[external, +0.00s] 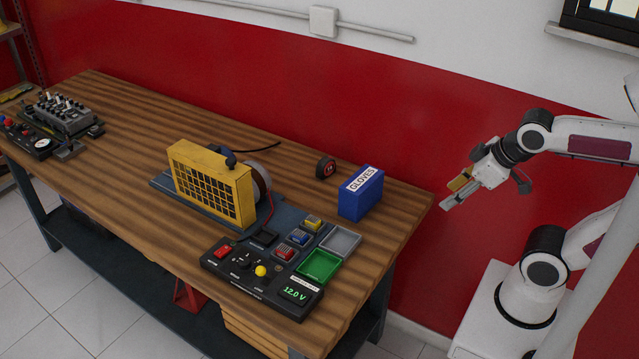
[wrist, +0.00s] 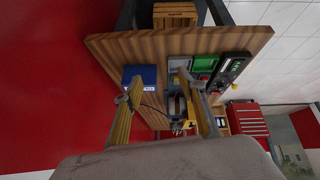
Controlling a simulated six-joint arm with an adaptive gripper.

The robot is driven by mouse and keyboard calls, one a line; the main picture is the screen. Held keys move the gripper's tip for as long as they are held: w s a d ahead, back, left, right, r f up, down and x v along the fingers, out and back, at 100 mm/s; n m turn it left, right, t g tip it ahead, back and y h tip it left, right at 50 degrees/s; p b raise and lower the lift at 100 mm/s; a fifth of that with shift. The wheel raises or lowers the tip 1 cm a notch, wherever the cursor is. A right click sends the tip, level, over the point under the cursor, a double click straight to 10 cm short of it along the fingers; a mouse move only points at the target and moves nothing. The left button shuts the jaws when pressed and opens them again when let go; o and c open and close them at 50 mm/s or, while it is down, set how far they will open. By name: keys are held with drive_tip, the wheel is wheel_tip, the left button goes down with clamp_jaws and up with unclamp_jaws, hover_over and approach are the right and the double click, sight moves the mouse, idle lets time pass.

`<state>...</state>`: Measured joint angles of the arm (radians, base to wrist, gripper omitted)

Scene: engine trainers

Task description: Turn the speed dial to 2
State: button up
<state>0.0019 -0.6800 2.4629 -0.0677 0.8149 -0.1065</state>
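A black control panel (external: 232,278) lies at the front right of the wooden bench. It carries a red switch (external: 222,252), a small black dial (external: 243,261), a yellow knob (external: 261,271) and a green display (external: 294,293) reading 12.0 V. The labels and the dial's setting are too small to read, so I cannot tell for sure which control is the speed dial. The panel also shows in the wrist view (wrist: 222,77), turned on its side. My gripper (external: 453,193) is open and empty in the air, right of the bench and well away from the panel.
A blue gloves box (external: 360,196), a green tray (external: 319,265) and a grey tray (external: 341,240) stand near the bench's right end. A yellow-guarded engine unit (external: 212,185) stands behind the panel. Another trainer (external: 66,116) is far left. The air between gripper and bench looks free.

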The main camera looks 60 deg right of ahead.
drive_tip(key=w+d+r+n+t+h, duration=0.1)
drive_tip(key=w+r+n, duration=0.15)
drive_tip(key=w, duration=0.35)
drive_tip(key=w+d+r+n+t, duration=0.1)
drive_tip(key=w+d+n, duration=0.15)
drive_tip(key=w, duration=0.25)
drive_tip(key=w+a+n+t+y, duration=0.1)
drive_tip(key=w+a+n+t, duration=0.15)
drive_tip(key=w+n, duration=0.8)
drive_tip(key=w+a+n+t+y, duration=0.25)
drive_tip(key=w+n, duration=0.45)
drive_tip(key=w, duration=0.7)
drive_tip(key=w+a+f+n+g+y, duration=0.2)
drive_tip(key=w+a+f+n+y, duration=0.3)
drive_tip(key=w+a+f+n, duration=0.5)
drive_tip(key=s+a+f+n+g+y, duration=0.1)
drive_tip(key=s+a+f+n+g, duration=0.1)
drive_tip(key=a+f+n, duration=0.1)
drive_tip(key=s+a+f+n+g+y, duration=0.2)
drive_tip(key=a+f+n, duration=0.1)
drive_tip(key=n, duration=0.3)
drive_tip(key=s+a+f+n+g+y, duration=0.1)
drive_tip(key=s+a+f+n+y, duration=0.1)
drive_tip(key=f+n, duration=0.3)
drive_tip(key=shift+a+f+n+g, duration=0.3)
drive_tip(key=shift+a+n+g, duration=0.1)
drive_tip(key=shift+a, duration=0.45)
drive_tip(key=shift+s+a+f+n+y, duration=0.2)
drive_tip(key=shift+s+f+n+y, duration=0.1)
drive_tip(key=shift+f+n+y, duration=0.05)
